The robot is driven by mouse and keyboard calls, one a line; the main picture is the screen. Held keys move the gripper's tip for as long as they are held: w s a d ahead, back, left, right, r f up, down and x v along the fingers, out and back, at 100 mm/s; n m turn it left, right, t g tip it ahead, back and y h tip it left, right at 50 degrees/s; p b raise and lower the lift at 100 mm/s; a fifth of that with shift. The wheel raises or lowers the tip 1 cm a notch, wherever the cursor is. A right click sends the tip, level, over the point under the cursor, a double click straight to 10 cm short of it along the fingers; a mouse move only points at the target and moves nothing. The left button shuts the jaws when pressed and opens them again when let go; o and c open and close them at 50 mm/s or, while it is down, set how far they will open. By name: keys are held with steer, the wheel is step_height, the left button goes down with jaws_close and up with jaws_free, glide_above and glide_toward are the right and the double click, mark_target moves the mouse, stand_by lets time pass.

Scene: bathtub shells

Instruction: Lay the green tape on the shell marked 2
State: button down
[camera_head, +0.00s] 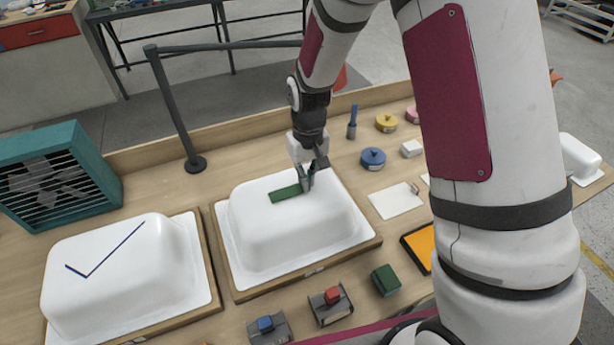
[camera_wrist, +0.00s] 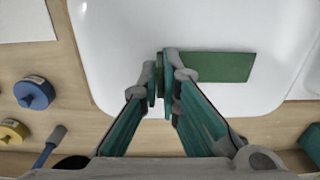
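A flat strip of green tape (camera_head: 286,193) lies along the top of the middle white shell (camera_head: 262,235). It also shows in the wrist view (camera_wrist: 220,67) against the white shell (camera_wrist: 215,25). My gripper (camera_head: 308,180) is over the shell's top at the tape's right end in the head view. In the wrist view my gripper's fingertips (camera_wrist: 161,78) are close together, with a narrow dark green piece between them that looks like the tape's end. The fingers partly hide that end. No number is legible on either shell.
Another white shell (camera_head: 120,265) with a blue line (camera_head: 110,250) stands at left, near a teal fan box (camera_head: 55,178). A dark post (camera_head: 175,115) stands behind. Red and blue blocks on holders (camera_head: 332,297), a green block (camera_head: 386,280) and an orange pad (camera_head: 420,246) lie in front.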

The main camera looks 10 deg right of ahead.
steer(key=shift+f, duration=0.15)
stand_by(0.5)
steer(key=c, duration=1.7)
jaws_free()
steer(key=shift+o, duration=0.2)
steer(key=o, duration=0.4)
steer(key=shift+r+p, duration=1)
steer(key=shift+r, duration=2.5)
